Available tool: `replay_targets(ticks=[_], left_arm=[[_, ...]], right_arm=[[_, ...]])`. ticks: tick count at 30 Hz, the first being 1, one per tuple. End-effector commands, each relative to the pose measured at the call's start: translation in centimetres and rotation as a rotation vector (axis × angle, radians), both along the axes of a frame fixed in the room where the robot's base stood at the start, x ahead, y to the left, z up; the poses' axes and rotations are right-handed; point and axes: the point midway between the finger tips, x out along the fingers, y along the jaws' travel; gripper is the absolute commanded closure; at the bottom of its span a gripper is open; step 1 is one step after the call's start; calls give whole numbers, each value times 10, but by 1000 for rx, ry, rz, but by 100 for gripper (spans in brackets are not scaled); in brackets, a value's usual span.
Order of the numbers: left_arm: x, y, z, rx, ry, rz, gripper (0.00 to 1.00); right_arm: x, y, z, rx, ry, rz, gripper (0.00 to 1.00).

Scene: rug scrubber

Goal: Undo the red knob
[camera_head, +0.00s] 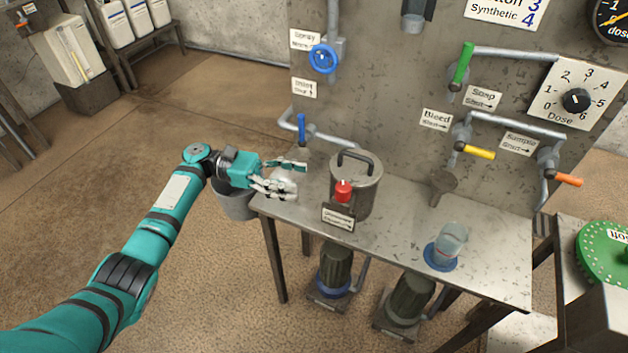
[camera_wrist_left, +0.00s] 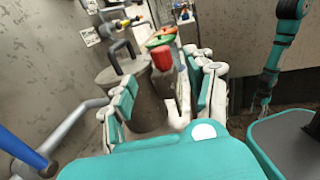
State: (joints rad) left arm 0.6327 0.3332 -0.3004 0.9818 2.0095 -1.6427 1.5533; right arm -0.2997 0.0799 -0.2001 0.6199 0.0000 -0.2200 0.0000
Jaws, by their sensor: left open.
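The red knob (camera_head: 343,191) is on the front of a grey metal pot (camera_head: 368,197) with a dark lid handle, above a small label (camera_head: 338,217). The pot stands on the metal table. My left gripper (camera_head: 300,178) is open and empty over the table's left end, left of the pot and apart from the knob. In the left wrist view the knob (camera_wrist_left: 162,58) and pot (camera_wrist_left: 148,100) show ahead, between the spread fingers (camera_wrist_left: 163,88). A teal arm with a small gripper (camera_wrist_left: 262,104) hangs at the right of that view; its jaws are too small to read.
The metal table (camera_head: 405,243) also holds a clear cup (camera_head: 452,238) on a blue disc. A blue lever (camera_head: 301,127) and pipe stand behind my left gripper. A panel with a blue wheel (camera_head: 323,59) and coloured levers rises behind. A grey bucket (camera_head: 236,203) is below my wrist.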

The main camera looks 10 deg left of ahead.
Motion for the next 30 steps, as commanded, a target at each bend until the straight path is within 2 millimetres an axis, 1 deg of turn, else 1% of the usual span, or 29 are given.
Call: replay_targets(ticks=[1, 4, 12, 14, 15, 16, 17, 20, 21, 23, 24, 27, 29, 30], left_arm=[[1, 5, 0, 0, 0, 2, 45], [1, 11, 0, 0, 0, 1, 45], [2, 13, 0, -1, 0, 1, 45], [1, 12, -1, 1, -2, 0, 45], [-1, 11, -3, 7, -10, -4, 45], [-4, 9, -7, 16, -21, -9, 45], [-9, 6, -14, 32, -37, -16, 45], [-26, -5, -51, 119, -113, -17, 45], [-35, -10, -70, 166, -156, -20, 45], [-49, -15, -97, 236, -232, -32, 45], [-58, -18, -115, 282, -281, -41, 45], [-79, -20, -152, 386, -400, -71, 45], [-92, -21, -172, 442, -469, -95, 45], [-96, -19, -185, 483, -496, -96, 45]], right_arm=[[0, 0, 0, 0, 0, 0, 60], [0, 0, 0, 0, 0, 0, 60], [0, 0, 0, 0, 0, 0, 60], [0, 0, 0, 0, 0, 0, 53], [0, 0, 0, 0, 0, 0, 48], [0, 0, 0, 0, 0, 0, 45], [0, 0, 0, 0, 0, 0, 45], [18, 2, 8, 3, -16, 3, 45], [26, 3, 12, 4, -21, 4, 45], [39, 4, 18, 7, -28, 8, 45], [47, 5, 21, 8, -35, 10, 45], [65, 8, 30, 13, -46, 13, 45], [75, 10, 36, 16, -52, 14, 45], [91, 13, 46, 21, -68, 19, 45]])
